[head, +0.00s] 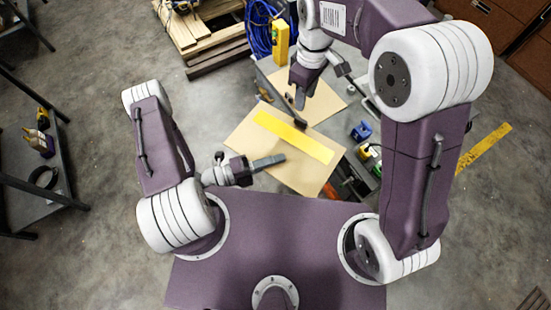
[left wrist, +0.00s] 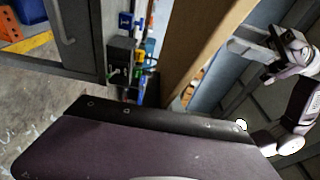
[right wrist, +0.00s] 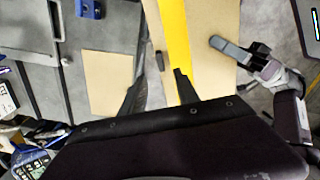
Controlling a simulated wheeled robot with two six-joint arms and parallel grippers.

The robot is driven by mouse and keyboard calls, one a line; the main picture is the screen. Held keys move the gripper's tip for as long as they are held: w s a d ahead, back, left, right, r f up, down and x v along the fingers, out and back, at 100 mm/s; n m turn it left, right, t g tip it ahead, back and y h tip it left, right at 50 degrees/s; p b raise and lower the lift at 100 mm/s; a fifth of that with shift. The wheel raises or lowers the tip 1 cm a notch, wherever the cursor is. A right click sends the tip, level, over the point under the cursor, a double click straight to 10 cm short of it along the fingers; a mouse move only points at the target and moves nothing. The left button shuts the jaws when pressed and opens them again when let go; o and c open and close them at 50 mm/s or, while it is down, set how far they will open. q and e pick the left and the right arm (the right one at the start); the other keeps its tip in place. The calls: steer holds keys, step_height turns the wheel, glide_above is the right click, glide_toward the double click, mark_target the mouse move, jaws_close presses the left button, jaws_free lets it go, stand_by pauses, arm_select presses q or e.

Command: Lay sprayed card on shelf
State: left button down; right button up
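The tan card (head: 272,151) with a yellow stripe (head: 295,138) lies on the bench in front of me. It also shows in the right wrist view (right wrist: 213,80). My right gripper (head: 300,100) is over the card's far side, pointing down. In the right wrist view its two dark fingers (right wrist: 158,88) are apart, with a small dark block (right wrist: 160,61) seen between them on the card. My left gripper (head: 280,159) reaches over the card's near left edge. Its finger gap is not clear, and its fingers do not show plainly in the left wrist view. No shelf for the card is clearly identifiable.
A plain tan card (right wrist: 107,82) lies beside the striped one. A yellow box (head: 280,42) and blue cable (head: 260,32) are beyond, near a wood pallet (head: 205,40). Small tools crowd the right side. A dark rack (head: 40,185) stands at the left; the floor between is clear.

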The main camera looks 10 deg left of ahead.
steer(key=f+m, duration=0.1)
steer(key=m, duration=0.2)
steer(key=shift+w+f+t, duration=0.1)
steer(key=shift+f+t, duration=0.3)
step_height(320, 180, down, 2)
steer(key=s+d+m, duration=0.2)
arm_select(q)
steer(key=shift+w, duration=0.1)
arm_select(e)
steer(key=m, duration=0.5)
glide_above(329, 147)
step_height(329, 147, down, 3)
arm_select(q)
steer(key=shift+d, duration=0.1)
steer(key=shift+a, duration=0.35)
steer(key=w+a+r+n+t+y, duration=0.2)
steer(key=w+a+n+t+y, duration=0.5)
steer(key=a, duration=0.6)
steer(key=shift+w+a+r+t+y, duration=0.2)
steer(key=shift+w+a+t+y, duration=0.25)
steer(key=shift+w, duration=0.8)
arm_select(e)
steer(key=s+d+m, duration=0.2)
steer(key=s+d, duration=0.4)
steer(key=d, duration=0.1)
steer(key=shift+f+m, duration=0.15)
steer(key=shift+m, duration=0.25)
